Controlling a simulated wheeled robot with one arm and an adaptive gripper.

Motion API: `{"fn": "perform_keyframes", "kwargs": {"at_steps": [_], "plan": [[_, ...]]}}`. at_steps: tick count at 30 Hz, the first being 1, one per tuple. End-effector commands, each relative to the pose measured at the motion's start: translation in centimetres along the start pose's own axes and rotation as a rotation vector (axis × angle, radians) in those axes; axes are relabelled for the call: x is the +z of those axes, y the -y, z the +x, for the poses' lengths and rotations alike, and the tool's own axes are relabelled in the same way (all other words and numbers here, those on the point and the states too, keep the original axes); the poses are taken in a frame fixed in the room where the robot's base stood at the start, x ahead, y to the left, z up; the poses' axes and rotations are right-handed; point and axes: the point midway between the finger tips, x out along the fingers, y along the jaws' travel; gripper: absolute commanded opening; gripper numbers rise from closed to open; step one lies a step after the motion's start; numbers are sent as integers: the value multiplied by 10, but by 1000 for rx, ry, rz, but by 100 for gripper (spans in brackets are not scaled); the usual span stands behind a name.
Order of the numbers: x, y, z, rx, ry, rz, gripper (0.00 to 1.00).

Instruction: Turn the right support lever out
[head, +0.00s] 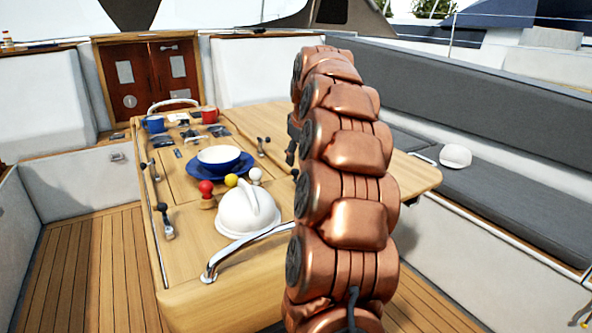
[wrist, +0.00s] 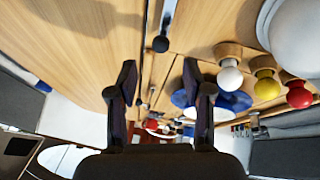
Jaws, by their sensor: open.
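The cockpit table (head: 180,255) stands in the middle, with a wooden leaf (head: 415,178) spreading level to the right behind my arm. A lever with a dark ball knob and metal shaft (wrist: 160,43) shows in the wrist view, on the wood near the seam. In the head view a dark knob (head: 295,173) shows at my arm's left edge, probably the same lever; the rest is hidden. My gripper (wrist: 160,70) is open and empty, its two dark fingers either side of the lever's line in the picture. Contact cannot be told.
White, yellow and red ball-topped pegs (wrist: 230,78) stand close to the lever. A white cap (head: 245,210), blue plate (head: 220,170) with bowl, mugs (head: 210,115) and a metal rail (head: 240,250) crowd the table. Other levers (head: 165,220) lie on the left side.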

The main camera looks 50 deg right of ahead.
Motion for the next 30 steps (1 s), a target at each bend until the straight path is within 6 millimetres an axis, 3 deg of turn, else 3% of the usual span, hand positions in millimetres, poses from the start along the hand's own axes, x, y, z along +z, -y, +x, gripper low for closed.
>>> {"fn": "perform_keyframes", "kwargs": {"at_steps": [12,22,30], "plan": [[1,2,56,-4,4,0,50],[0,1,62,-1,0,0,50],[0,1,62,-1,0,0,23]]}}
